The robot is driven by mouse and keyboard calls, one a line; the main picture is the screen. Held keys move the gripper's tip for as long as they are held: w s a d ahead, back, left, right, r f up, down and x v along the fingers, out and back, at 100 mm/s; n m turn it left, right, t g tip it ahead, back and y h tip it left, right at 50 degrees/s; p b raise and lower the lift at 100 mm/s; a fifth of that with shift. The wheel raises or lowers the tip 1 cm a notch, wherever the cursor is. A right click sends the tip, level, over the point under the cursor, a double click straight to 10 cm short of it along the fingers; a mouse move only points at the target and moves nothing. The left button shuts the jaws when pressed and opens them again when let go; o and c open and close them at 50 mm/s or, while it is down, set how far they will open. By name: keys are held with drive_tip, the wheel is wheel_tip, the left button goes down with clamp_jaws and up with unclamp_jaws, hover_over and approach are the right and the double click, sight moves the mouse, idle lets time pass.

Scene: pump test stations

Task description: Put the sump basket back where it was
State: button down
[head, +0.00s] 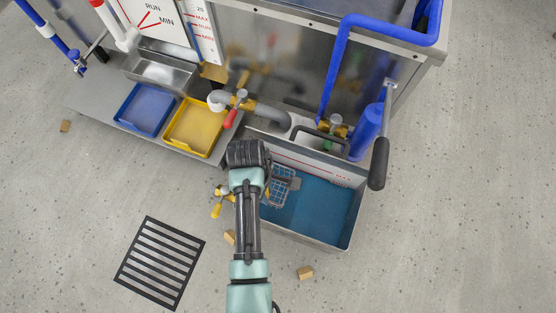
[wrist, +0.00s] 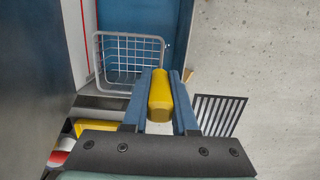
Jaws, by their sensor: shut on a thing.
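The sump basket is a grey wire basket (wrist: 128,58) in the wrist view. In the head view the basket (head: 283,185) shows just right of my arm, over the left part of the sump tank (head: 349,218). My gripper (wrist: 160,78) is shut on a yellow block, which looks like the basket's grip. The join between grip and basket is partly hidden by the fingers. Blue water (head: 318,212) lies in the tank behind and below the basket. I cannot tell whether the basket touches the tank wall or water. My arm hides the gripper in the head view.
A yellow-handled valve (head: 217,209) sits left of the tank. Blue (head: 145,108) and yellow (head: 194,126) trays lie on the shelf. A red-handled valve (head: 232,116) and pipes stand close behind my wrist. A floor grate (head: 160,262) and small wooden blocks lie on the floor.

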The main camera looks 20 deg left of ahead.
wheel_tip(320, 180, down, 7)
drive_tip(key=b, duration=0.5)
drive_tip(key=shift+w+f+b, duration=0.15)
drive_tip(key=shift+f+b, duration=0.05)
drive_tip(key=shift+b, duration=0.2)
wheel_tip(320, 180, down, 10)
drive_tip(key=b, duration=0.7)
drive_tip(key=shift+r, duration=0.15)
drive_tip(key=c, duration=1.2)
unclamp_jaws()
drive_tip(key=shift+f, duration=0.2)
drive_tip(key=o, duration=0.5)
drive_tip(key=r+p, duration=0.2)
drive_tip(key=r, duration=0.2)
drive_tip(key=a+r+p, duration=0.1)
drive_tip(key=r+p, duration=0.2)
drive_tip(key=r, duration=0.1)
drive_tip(key=r+p, duration=0.2)
drive_tip(key=r, duration=0.2)
drive_tip(key=shift+a+r+p, duration=0.1)
drive_tip(key=shift+a+p, duration=0.1)
drive_tip(key=shift+p, duration=0.1)
